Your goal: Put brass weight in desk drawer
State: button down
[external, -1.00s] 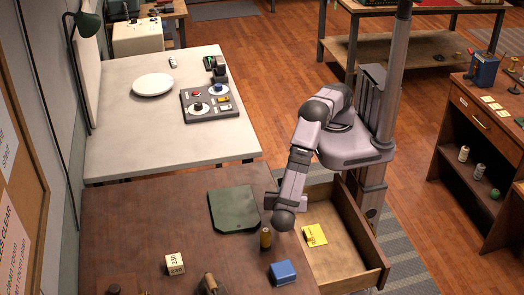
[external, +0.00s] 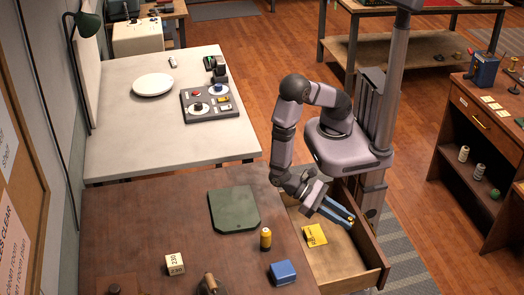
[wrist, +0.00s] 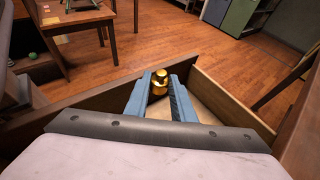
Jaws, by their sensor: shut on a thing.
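My gripper (external: 338,213) is over the open desk drawer (external: 372,275), at its far end, with its blue fingers pointing to the right and down. In the wrist view my gripper (wrist: 158,88) is shut on the brass weight (wrist: 158,86), a shiny gold piece with a knob on top. The weight is hard to make out in the external view. The drawer's wooden walls also show in the wrist view (wrist: 88,98). I cannot tell whether the weight touches the drawer floor.
A yellow note (external: 314,235) lies in the drawer. The drawer's near part is clear.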

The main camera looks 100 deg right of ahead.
aim_at(341, 252)
jog(key=shift+s+a+f+m+t+y+b, duration=0.15)
jog(key=shift+a+f+m+t+y, duration=0.15)
jog(key=shift+m+t+y, duration=0.2)
jog(key=shift+s+a+f+m+t+y+b, duration=0.15)
jog(key=shift+a+m+t+y, duration=0.25)
jog(key=shift+m, duration=0.2)
jog(key=shift+w+a+f+m+t+y, duration=0.1)
jog(key=shift+a+f+m+t+y, duration=0.1)
jog(key=shift+f+m+t+y, duration=0.45)
jog(key=shift+f+m+t+y+b, duration=0.4)
jog(key=shift+m+t+y+b, duration=0.1)
jog(key=shift+m+t, duration=0.4)
jog(key=shift+f, duration=5)
jog(key=shift+f, duration=0.1)
jog(key=c, duration=1.5)
grip_release()
